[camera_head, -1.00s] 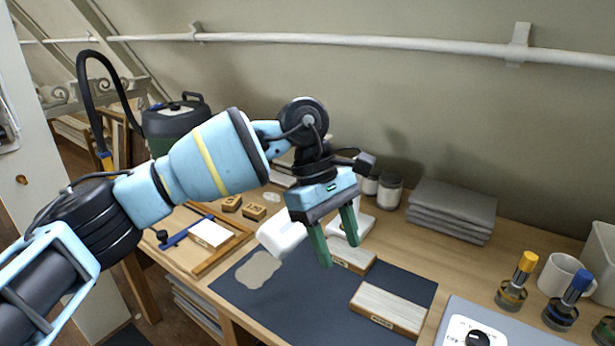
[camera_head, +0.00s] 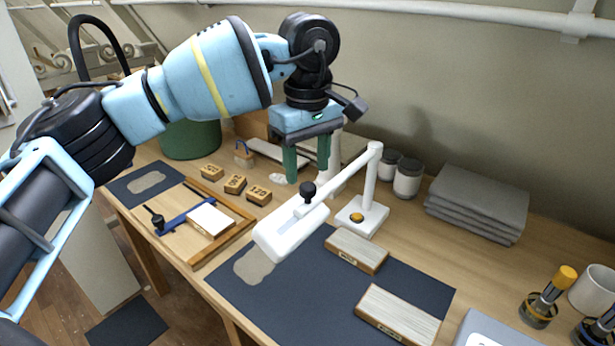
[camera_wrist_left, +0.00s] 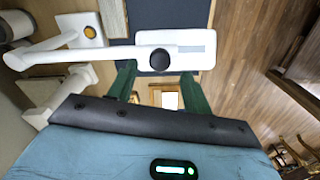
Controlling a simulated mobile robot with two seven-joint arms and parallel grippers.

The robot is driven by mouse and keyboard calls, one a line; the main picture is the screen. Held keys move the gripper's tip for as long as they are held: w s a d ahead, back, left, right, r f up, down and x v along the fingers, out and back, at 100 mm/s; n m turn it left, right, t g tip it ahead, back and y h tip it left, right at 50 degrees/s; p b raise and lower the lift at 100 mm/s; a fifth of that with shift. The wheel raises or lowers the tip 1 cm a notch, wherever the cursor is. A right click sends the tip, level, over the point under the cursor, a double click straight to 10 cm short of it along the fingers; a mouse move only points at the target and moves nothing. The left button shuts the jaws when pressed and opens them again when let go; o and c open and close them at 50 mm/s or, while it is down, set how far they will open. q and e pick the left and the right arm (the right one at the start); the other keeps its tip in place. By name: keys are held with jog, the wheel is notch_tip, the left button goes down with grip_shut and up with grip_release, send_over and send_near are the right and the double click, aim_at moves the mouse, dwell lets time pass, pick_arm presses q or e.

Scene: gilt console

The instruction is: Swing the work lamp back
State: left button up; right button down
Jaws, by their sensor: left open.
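The white work lamp (camera_head: 292,230) stands on the desk in the head view. Its square base (camera_head: 371,214) carries a post, and its arm reaches left to a flat head with a black knob (camera_head: 308,191). The head hangs over the dark mat. My left gripper (camera_head: 307,172) is open and empty, fingers pointing down, appearing just above the knob in the picture. In the left wrist view, the lamp head (camera_wrist_left: 195,45) and knob (camera_wrist_left: 159,60) lie just beyond the gap between the open fingers (camera_wrist_left: 158,82). I see no clear contact. My right gripper is not in view.
The dark mat (camera_head: 315,310) holds two wood blocks (camera_head: 357,250). Jars (camera_head: 407,179) and a grey stack (camera_head: 477,205) stand right of the lamp. Stamped blocks (camera_head: 235,184) and a wooden frame (camera_head: 228,243) lie left. A pipe (camera_head: 450,12) crosses the wall.

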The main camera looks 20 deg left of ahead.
aim_at(307, 185)
pick_arm(q)
jog(key=shift+f, duration=1.8)
grip_shut()
